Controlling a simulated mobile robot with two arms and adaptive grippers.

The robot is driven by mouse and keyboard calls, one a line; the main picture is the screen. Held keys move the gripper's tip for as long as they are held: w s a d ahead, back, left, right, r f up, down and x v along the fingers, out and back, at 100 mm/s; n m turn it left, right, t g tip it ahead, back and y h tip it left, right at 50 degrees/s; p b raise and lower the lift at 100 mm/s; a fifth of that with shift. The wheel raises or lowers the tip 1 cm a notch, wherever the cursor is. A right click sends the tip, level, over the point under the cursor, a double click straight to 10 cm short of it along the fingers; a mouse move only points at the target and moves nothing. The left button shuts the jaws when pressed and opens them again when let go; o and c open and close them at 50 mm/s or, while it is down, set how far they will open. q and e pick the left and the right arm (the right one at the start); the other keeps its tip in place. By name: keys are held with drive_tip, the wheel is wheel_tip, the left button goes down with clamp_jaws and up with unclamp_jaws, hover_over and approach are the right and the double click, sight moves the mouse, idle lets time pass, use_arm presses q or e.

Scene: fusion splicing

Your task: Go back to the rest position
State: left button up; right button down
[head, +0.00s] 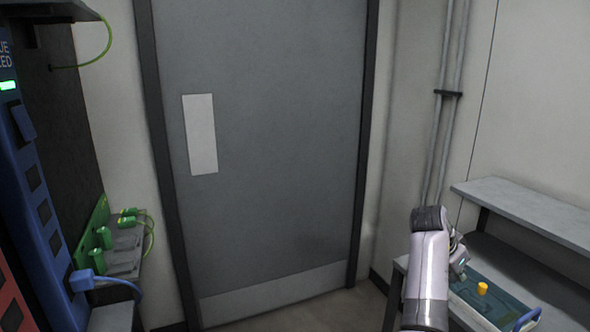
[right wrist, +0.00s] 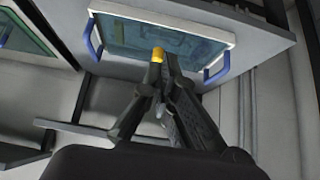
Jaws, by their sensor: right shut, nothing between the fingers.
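My right arm comes in from the bottom right of the head view. Its gripper (head: 461,262) shows only partly, beside the arm link and above the left part of a tray. In the right wrist view the gripper's fingers (right wrist: 164,62) are together and hold nothing. My left gripper is in neither view.
The tray (right wrist: 120,22) with blue handles lies on a workbench at the right. A yellow cylinder (head: 482,288) stands on it, lined up with the fingertips in the wrist view. A shelf (head: 530,210) rises behind. A blue panel and green connectors (head: 103,238) stand left; a grey door (head: 280,130) fills the middle.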

drive_tip(key=s+a+f+n+y, duration=0.1)
drive_tip(key=s+a+f+n, duration=0.15)
drive_tip(key=f, duration=0.75)
drive_tip(key=s+a+f+n+t, duration=0.15)
drive_tip(key=f+n, duration=0.25)
drive_tip(key=f, duration=0.7)
drive_tip(key=s+a+f+n+y, duration=0.1)
drive_tip(key=a+f+n, duration=0.15)
drive_tip(key=f, duration=0.75)
drive_tip(key=s+a+f+n+y, duration=0.1)
drive_tip(key=s+a+f+n, duration=0.15)
drive_tip(key=s+f, duration=0.6)
drive_tip(key=s+a+f+n+y, duration=0.1)
drive_tip(key=s+a+f+n, duration=0.15)
drive_tip(key=s+f, duration=0.65)
drive_tip(key=s+a+f+g+y, duration=0.1)
drive_tip(key=s+f, duration=0.3)
drive_tip(key=s, duration=0.8)
drive_tip(key=s+a+f+n+g+y, duration=0.1)
drive_tip(key=s+f, duration=0.4)
drive_tip(key=s, duration=0.7)
drive_tip(key=s+a+f+n+g+y, duration=0.1)
drive_tip(key=s+f, duration=0.3)
drive_tip(key=s, duration=0.8)
drive_tip(key=shift+a+f+p, duration=0.25)
drive_tip(key=shift+a+p, duration=0.15)
